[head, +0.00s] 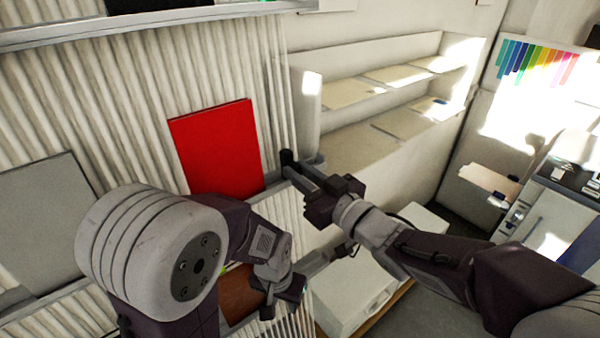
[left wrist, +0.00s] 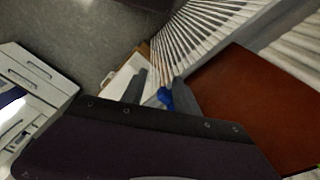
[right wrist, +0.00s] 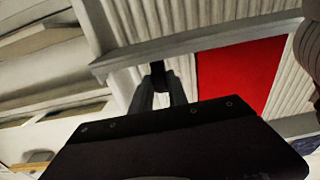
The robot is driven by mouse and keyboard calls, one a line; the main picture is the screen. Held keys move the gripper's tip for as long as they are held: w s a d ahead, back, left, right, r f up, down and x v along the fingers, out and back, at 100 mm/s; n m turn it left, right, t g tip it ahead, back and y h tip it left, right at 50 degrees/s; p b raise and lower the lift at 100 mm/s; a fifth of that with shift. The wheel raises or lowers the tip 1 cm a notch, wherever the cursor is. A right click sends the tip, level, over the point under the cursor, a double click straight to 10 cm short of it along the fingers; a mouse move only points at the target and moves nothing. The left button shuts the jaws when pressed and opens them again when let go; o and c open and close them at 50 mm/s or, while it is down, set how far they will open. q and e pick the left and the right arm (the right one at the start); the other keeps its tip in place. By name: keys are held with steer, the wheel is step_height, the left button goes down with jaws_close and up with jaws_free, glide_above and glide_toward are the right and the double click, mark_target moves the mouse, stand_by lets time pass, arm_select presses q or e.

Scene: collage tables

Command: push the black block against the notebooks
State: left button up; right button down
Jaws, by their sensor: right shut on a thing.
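The black block (head: 287,158) stands upright at the right end of the rail, to the right of the red notebook (head: 218,148), with a gap between them. My right gripper (head: 302,174) is shut on it; in the right wrist view the block (right wrist: 157,69) shows between the fingertips (right wrist: 158,92). A grey notebook (head: 40,225) leans further left. A brown notebook (head: 238,296) is lower down, partly hidden by my left arm; it also shows in the left wrist view (left wrist: 258,105). My left gripper (head: 281,306) is open beside it, with a small blue thing (left wrist: 166,98) near its fingertips.
A ribbed white wall panel (head: 80,100) backs the rails. White shelves (head: 350,60) with flat boards are at the back right. A white box (head: 350,295) stands below the right gripper. A grey cabinet (head: 545,220) is at the far right.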

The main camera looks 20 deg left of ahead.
stand_by(0.6)
steer(key=s+a+b, duration=0.2)
steer(key=s, duration=0.1)
steer(key=shift+s, duration=0.3)
steer(key=shift+a, duration=0.1)
steer(key=c, duration=1.3)
jaws_free()
steer(key=shift+s, duration=0.35)
